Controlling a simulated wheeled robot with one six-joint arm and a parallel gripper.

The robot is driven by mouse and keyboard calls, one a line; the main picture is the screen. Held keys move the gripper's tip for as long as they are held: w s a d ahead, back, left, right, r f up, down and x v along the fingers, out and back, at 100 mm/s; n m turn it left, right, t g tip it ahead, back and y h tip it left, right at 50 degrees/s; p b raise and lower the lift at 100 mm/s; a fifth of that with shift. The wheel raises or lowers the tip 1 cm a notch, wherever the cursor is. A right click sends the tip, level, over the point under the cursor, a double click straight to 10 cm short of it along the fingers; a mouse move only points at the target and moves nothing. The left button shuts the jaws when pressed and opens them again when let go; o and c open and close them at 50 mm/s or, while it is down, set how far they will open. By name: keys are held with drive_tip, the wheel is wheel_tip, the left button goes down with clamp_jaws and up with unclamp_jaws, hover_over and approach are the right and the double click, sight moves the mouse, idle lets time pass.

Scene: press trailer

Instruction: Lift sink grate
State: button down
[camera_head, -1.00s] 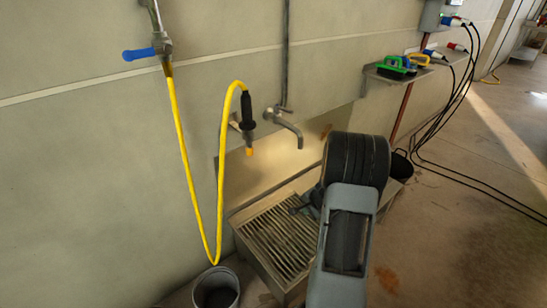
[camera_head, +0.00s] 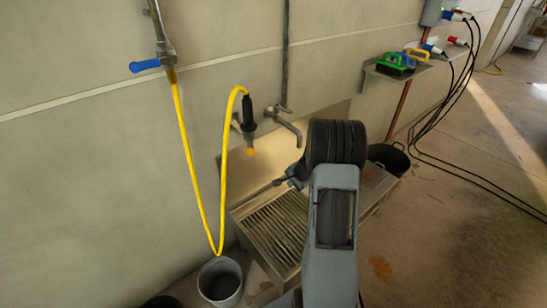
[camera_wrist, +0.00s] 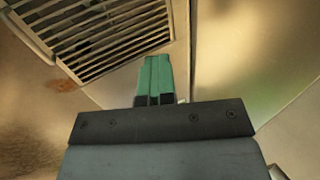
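The sink grate (camera_head: 280,228), a slatted metal grid, lies flat over the left part of the low metal sink (camera_head: 283,271) at the wall. Its right side is partly hidden behind my arm. In the wrist view the grate (camera_wrist: 110,38) fills the upper left. My gripper (camera_wrist: 156,62) has green fingers, which look close together with nothing seen between them. They appear just off the grate's edge, over the plain metal beside it; contact cannot be told. In the head view my gripper (camera_head: 283,184) is small and partly hidden, near the sink's back edge.
A tap (camera_head: 286,128) and a yellow hose (camera_head: 222,170) hang on the wall above the sink. A grey bucket (camera_head: 220,283) stands at the front left. A black tub (camera_head: 389,158) stands behind the sink's right end. Open floor lies to the right.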

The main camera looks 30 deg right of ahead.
drive_tip(key=w+a+r+t+p, duration=0.1)
drive_tip(key=w+r+p, duration=0.3)
drive_tip(key=w, duration=0.7)
drive_tip(key=shift+w+a+p, duration=0.3)
drive_tip(key=shift+a+p, duration=0.1)
drive_tip(key=shift+a, duration=0.15)
drive_tip(key=c, duration=1.8)
unclamp_jaws()
drive_tip(key=o, duration=0.8)
drive_tip(key=p+v, duration=0.1)
drive_tip(key=v, duration=0.6)
drive_tip(key=shift+p, duration=0.4)
